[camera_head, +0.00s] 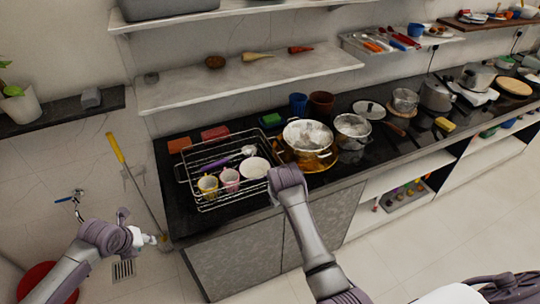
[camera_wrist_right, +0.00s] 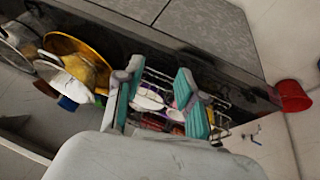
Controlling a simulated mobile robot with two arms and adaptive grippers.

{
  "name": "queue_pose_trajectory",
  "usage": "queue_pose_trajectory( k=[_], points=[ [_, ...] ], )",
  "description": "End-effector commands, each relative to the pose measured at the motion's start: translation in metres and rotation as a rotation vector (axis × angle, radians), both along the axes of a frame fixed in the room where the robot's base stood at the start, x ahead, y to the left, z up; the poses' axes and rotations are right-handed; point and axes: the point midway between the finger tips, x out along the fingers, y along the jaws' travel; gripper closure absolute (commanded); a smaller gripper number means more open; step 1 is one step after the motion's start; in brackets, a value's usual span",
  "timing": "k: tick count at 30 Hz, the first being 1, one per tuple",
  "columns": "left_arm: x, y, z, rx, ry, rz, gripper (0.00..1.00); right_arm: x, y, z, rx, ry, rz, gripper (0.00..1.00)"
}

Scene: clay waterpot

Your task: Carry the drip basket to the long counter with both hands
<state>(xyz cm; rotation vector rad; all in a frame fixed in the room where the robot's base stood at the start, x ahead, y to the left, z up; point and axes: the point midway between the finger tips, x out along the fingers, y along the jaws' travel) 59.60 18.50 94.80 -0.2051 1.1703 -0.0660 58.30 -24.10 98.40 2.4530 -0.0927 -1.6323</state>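The drip basket (camera_head: 208,165) is a wire rack on the black counter top, left of the gold pot. It holds a yellow cup (camera_head: 208,185), a pink cup (camera_head: 230,180), a white bowl (camera_head: 255,167) and a purple spoon. My left gripper (camera_head: 160,240) is left of the counter, apart from the basket; its finger gap is unclear. My right arm reaches up to the basket's right front side, its fingers hidden in the head view. In the right wrist view my right gripper (camera_wrist_right: 160,76) is open, with teal-padded fingers apart and the basket (camera_wrist_right: 222,104) beyond them.
The gold pot (camera_head: 308,160) and a steel pot (camera_head: 352,130) stand close to the basket's right. Red blocks (camera_head: 214,133) and a green sponge (camera_head: 271,119) lie behind it. Shelves (camera_head: 250,75) overhang the back. The floor in front is clear.

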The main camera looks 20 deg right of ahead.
Motion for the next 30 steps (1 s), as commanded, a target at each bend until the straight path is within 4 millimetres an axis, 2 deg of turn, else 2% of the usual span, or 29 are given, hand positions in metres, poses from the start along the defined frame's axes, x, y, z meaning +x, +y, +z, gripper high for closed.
queue_pose_trajectory(
  k=[1,6,12,18,30],
  points=[
    [0.000,0.000,0.000,0.000,0.000,0.000,0.61,-0.003,0.002,0.012,0.000,-0.006,0.001,0.61],
    [0.000,0.000,0.000,0.000,0.000,0.000,0.61,-0.015,0.007,0.045,-0.001,-0.005,0.001,0.61],
    [0.000,0.000,0.000,0.000,0.000,0.000,0.61,-0.024,0.010,0.069,-0.002,-0.004,0.000,0.61],
    [0.000,0.000,0.000,0.000,0.000,0.000,0.61,-0.027,0.011,0.076,-0.001,-0.002,0.000,0.61],
    [0.000,0.000,-0.002,-0.003,0.001,0.006,0.61,-0.027,0.011,0.073,-0.001,-0.001,0.001,0.61]
  ],
)
